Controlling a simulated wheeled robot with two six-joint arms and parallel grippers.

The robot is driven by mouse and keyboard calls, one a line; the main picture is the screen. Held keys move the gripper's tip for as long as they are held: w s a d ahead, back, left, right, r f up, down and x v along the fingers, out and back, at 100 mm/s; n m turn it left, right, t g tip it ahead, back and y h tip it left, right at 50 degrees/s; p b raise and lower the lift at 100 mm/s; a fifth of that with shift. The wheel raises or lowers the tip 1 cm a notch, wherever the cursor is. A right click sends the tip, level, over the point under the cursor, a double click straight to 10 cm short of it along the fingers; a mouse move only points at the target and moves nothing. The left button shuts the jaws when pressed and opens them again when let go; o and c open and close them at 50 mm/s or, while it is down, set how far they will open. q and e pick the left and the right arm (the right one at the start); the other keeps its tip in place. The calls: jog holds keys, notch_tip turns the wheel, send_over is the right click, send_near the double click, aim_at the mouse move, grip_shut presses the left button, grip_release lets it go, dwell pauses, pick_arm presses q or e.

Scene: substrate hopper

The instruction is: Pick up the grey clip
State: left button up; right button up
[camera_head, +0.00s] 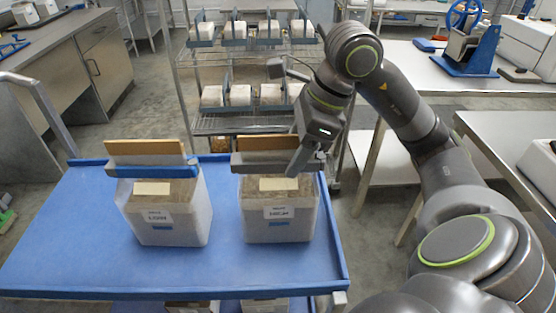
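The grey clip (262,166) is a long bar lying across the back of the top of the right-hand bin (279,228). My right gripper (303,161) points down at the right end of this clip, very close to it or touching it. Its fingers overlap the clip in the picture, and I cannot see whether they close on it. My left gripper is not in view.
Both translucent, labelled bins stand on a blue cart top (75,250). The left-hand bin (169,222) has a similar blue clip (150,171). Brown boards (146,147) stand behind the clips. A wire rack (245,122) stands behind the cart. The cart's left side is clear.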

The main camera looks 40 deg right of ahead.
aim_at(289, 139)
jog(key=c, duration=0.9)
jog(key=shift+r, duration=0.15)
notch_tip(289, 139, up, 5)
jog(key=shift+f, duration=0.2)
notch_tip(289, 139, up, 4)
jog(key=p, duration=0.2)
jog(key=shift+f+p, duration=0.25)
jog(key=shift+p, duration=0.05)
jog(key=shift+r+p, duration=4.35)
jog(key=shift+p, duration=0.05)
